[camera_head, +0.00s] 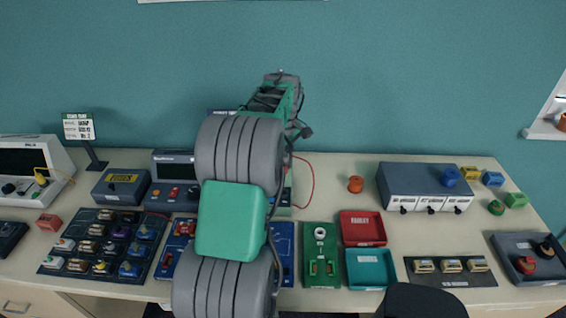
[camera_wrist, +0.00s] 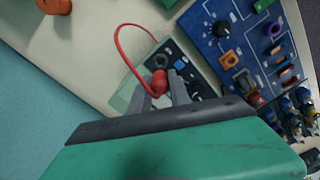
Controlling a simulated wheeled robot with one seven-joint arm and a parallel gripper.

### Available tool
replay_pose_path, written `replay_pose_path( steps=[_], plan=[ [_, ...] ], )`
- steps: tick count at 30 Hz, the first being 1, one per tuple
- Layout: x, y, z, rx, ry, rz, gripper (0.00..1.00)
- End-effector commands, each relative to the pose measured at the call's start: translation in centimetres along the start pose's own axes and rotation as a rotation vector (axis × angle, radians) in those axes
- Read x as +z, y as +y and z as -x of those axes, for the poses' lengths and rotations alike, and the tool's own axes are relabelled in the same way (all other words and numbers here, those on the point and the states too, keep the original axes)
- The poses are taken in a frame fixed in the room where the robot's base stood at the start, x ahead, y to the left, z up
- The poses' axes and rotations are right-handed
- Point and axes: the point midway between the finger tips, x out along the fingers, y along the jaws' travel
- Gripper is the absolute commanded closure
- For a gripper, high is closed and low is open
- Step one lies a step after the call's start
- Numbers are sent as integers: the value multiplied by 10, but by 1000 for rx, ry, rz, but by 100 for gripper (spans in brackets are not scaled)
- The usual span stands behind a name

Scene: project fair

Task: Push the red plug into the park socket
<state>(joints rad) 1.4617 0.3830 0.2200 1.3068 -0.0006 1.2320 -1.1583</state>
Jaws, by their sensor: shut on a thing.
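The red plug (camera_wrist: 159,82) is between the fingers of my gripper (camera_wrist: 162,92) in the wrist view, which is shut on it. Its red cable (camera_wrist: 121,52) loops up and away to the left. Just beyond the plug, a dark round socket (camera_wrist: 162,62) sits at a dark panel; I cannot read a label, so I cannot tell if it is the park socket. Whether the plug touches anything below is hidden by the fingers. In the head view my arm hides the gripper and plug; only the red cable (camera_head: 312,184) shows at its right.
A blue board (camera_wrist: 225,50) with knobs lies right of the plug in the wrist view. In the head view, a green board (camera_head: 322,240), a red tray (camera_head: 362,228) and a teal tray (camera_head: 370,269) stand right of my arm. A grey box (camera_head: 425,185) stands behind them.

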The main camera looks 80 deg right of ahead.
Motion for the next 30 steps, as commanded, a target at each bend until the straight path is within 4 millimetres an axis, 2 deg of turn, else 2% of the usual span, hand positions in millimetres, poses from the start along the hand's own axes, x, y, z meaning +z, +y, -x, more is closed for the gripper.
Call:
replay_pose_path(
  steps=[18,30],
  plan=[
    [-1,-1,-64,1,0,0,100],
    [-1,-1,-68,0,0,0,100]
  ],
)
